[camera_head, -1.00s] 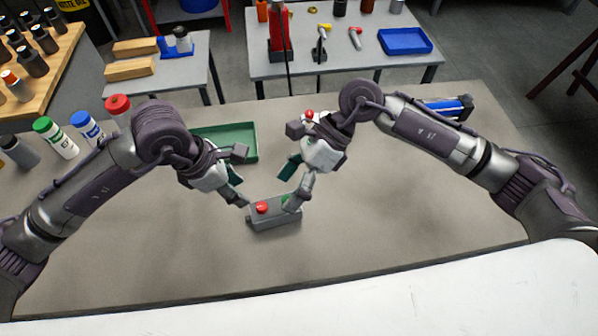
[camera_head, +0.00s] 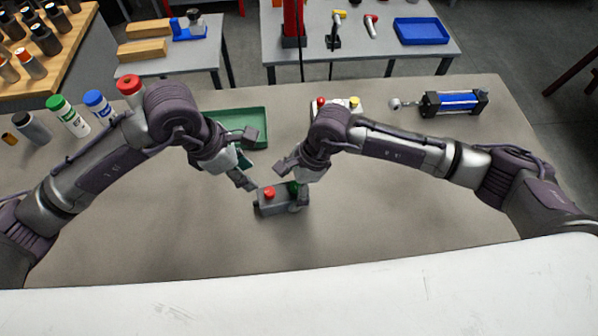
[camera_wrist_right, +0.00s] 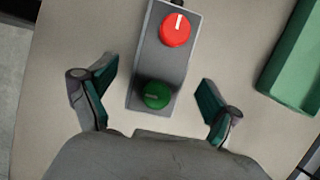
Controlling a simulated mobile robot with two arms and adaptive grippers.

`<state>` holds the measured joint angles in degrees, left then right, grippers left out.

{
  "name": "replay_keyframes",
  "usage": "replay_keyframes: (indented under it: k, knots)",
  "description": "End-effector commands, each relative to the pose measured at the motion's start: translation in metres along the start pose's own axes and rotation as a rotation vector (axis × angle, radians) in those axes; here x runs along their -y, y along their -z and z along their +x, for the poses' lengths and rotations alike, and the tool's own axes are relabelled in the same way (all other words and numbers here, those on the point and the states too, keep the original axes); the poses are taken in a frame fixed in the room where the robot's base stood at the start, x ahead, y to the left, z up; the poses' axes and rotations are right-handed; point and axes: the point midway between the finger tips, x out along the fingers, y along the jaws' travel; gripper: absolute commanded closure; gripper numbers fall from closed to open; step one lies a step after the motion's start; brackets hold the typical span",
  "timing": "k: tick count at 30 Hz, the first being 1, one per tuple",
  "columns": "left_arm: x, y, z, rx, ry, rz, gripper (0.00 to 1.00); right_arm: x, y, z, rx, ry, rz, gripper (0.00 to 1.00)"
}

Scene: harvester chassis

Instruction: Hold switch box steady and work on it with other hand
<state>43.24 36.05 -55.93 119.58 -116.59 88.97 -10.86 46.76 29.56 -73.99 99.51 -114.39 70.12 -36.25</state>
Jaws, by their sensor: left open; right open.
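The switch box (camera_head: 284,204) is a grey box lying on the table in front of me, with a red knob (camera_head: 269,192) at its left and a green knob at its right. In the right wrist view the box (camera_wrist_right: 160,62) shows both the red knob (camera_wrist_right: 175,30) and the green knob (camera_wrist_right: 155,94). My right gripper (camera_wrist_right: 158,98) is open, its fingers apart on either side of the box's green-knob end, with gaps at both sides. My left gripper (camera_head: 252,175) is open beside the box's left end, close to the red knob; whether it touches is unclear.
A green tray (camera_head: 262,112) lies behind my left gripper. A blue cylinder device (camera_head: 455,103) lies at the table's back right. Several bottles (camera_head: 70,118) stand at the left. The right side of the table is mostly clear.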

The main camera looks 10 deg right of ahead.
Motion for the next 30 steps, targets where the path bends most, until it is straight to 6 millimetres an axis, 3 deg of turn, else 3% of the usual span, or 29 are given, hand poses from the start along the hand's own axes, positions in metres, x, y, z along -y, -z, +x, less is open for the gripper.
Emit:
replay_keyframes:
  k: [7,18,30]
  knots:
    - [0.000,0.000,0.000,0.000,0.000,0.000,0.58,0.000,0.000,0.029,0.000,-0.001,0.001,0.10]
    - [0.000,0.000,0.000,0.000,0.000,0.000,0.58,0.000,0.000,0.034,0.000,0.000,0.000,0.10]
    - [0.000,0.000,0.000,0.000,0.000,0.000,0.58,0.000,0.000,0.034,0.000,0.000,0.000,0.75]
